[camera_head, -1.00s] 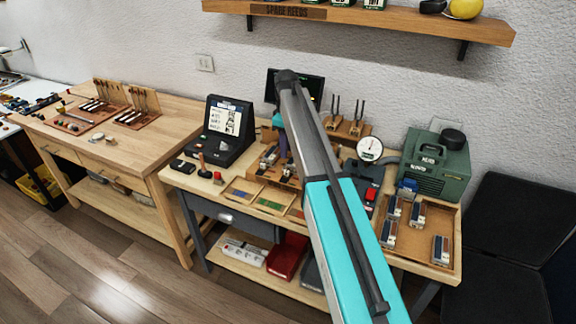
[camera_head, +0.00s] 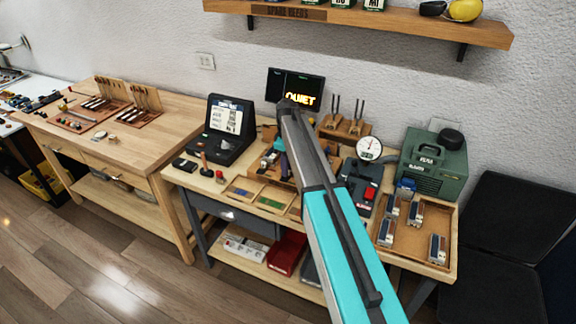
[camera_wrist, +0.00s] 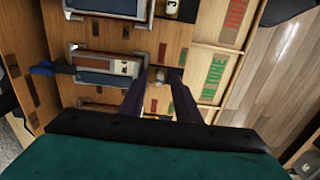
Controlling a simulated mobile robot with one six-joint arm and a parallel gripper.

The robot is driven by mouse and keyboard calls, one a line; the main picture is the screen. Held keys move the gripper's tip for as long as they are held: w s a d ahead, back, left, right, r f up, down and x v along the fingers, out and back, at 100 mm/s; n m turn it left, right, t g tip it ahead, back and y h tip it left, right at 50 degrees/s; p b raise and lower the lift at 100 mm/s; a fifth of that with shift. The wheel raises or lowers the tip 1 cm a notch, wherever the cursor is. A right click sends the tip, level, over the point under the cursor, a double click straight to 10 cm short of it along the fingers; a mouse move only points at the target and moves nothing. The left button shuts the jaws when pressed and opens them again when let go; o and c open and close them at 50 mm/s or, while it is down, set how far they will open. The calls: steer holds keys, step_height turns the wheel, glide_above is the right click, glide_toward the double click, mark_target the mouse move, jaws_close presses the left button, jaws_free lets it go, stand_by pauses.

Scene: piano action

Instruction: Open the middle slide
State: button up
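In the wrist view, several slides with metal-framed, dark blue-and-white blocks lie side by side in a wooden fixture. The middle slide (camera_wrist: 108,67) carries a small label, and a pale knob (camera_wrist: 159,76) sits at its right end. My gripper (camera_wrist: 160,74) is open, its two dark fingers apart with the knob between their tips; I cannot tell whether they touch it. Another slide (camera_wrist: 105,105) lies below, partly hidden by my gripper, and one (camera_wrist: 108,7) lies above. In the head view, my arm partly hides the fixture (camera_head: 268,163) on the bench.
Labelled wooden trays, one reading "IN TUNE" (camera_wrist: 215,77), lie right of the slides.

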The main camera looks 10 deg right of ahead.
jaws_close()
steer(key=shift+s+a, duration=0.1)
steer(key=shift+s+a+b, duration=0.2)
steer(key=shift+s+a, duration=0.35)
steer(key=shift+s, duration=0.2)
steer(key=shift+s+a+b, duration=0.15)
steer(key=shift+s+a, duration=0.4)
steer(key=shift+s, duration=0.2)
jaws_free()
steer(key=shift+r, duration=0.1)
